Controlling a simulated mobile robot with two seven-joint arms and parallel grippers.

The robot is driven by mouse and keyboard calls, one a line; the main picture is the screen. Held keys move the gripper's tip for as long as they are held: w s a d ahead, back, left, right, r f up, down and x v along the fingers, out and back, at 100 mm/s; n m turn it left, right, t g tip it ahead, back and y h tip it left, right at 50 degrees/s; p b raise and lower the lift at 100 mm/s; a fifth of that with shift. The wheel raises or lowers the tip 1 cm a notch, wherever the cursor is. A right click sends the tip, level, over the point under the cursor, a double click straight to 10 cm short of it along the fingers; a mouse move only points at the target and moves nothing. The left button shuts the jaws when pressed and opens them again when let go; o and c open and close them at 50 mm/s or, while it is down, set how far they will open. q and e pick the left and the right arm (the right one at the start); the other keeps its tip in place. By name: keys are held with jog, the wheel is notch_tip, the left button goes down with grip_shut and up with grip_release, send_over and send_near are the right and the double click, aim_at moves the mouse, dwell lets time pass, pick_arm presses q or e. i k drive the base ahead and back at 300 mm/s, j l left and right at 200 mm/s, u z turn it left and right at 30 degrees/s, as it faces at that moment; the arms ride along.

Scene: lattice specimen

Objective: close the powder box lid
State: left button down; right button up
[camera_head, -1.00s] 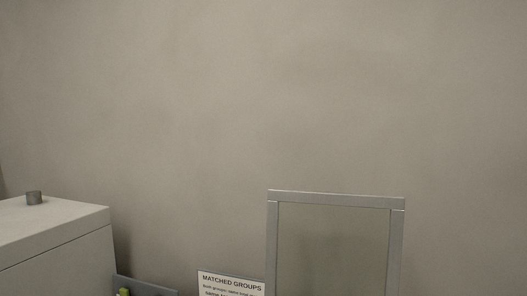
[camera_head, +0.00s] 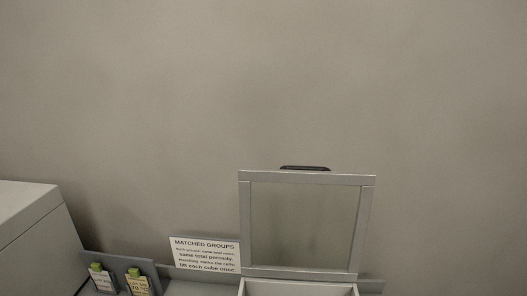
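The powder box lid (camera_head: 304,225) stands raised at the lower middle right, a grey frame around a dull greenish see-through panel. A dark handle (camera_head: 305,168) shows at its top edge. Below it, the back part of the powder box (camera_head: 300,288) shows at the bottom edge, with the lid upright at its rear. The rest of the box is cut off by the frame. Neither of my grippers shows.
A sign reading "MATCHED GROUPS" (camera_head: 205,254) stands left of the lid. Two green-topped tagged items, the left one (camera_head: 102,278) and the right one (camera_head: 138,281), are at a grey holder. A large pale cabinet (camera_head: 30,235) fills the lower left. A bare wall is behind.

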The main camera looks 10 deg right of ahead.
aim_at(294, 175)
jog(key=i+j+z, duration=0.45)
jog(key=j+z, duration=0.25)
jog(key=i+j+z, duration=0.15)
jog(key=j+z, duration=0.15)
jog(key=i+j+z, duration=0.1)
jog(key=j+z, duration=0.6)
jog(key=j, duration=0.2)
jog(key=j+z, duration=0.75)
